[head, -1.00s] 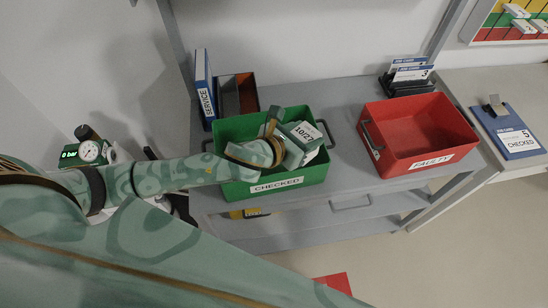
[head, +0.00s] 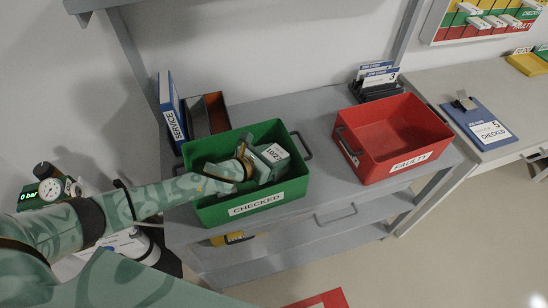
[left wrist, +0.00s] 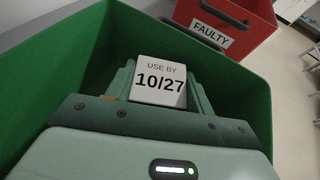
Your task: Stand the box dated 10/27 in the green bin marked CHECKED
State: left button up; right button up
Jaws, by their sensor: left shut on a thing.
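The green bin (head: 292,187) marked CHECKED stands on the grey cart, and its wall also surrounds the gripper in the left wrist view (left wrist: 45,85). My left gripper (head: 258,168) reaches down into it. It is shut on the box dated 10/27 (head: 273,153), a pale box whose label faces up. In the left wrist view the box (left wrist: 158,82) is between the two fingers (left wrist: 158,100) and reads USE BY 10/27. The box is inside the bin's walls; its lower end is hidden, so I cannot tell whether it touches the floor. My right gripper is not in view.
A red bin (head: 395,135) marked FAULTY stands to the right and looks empty. A blue SERVICE binder (head: 171,105) and a dark holder (head: 208,115) stand behind the green bin. A card rack (head: 377,83) is at the back. A blue clipboard (head: 480,123) lies on the right bench.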

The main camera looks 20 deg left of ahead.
pick_arm(q)
jog(key=shift+f, duration=0.1)
jog(key=shift+f, duration=0.1)
jog(key=o, duration=1)
jog(key=shift+c, duration=0.2)
jog(key=shift+r, duration=0.2)
jog(key=p+v, duration=0.2)
jog(key=v, duration=1)
jog(key=shift+f, duration=0.1)
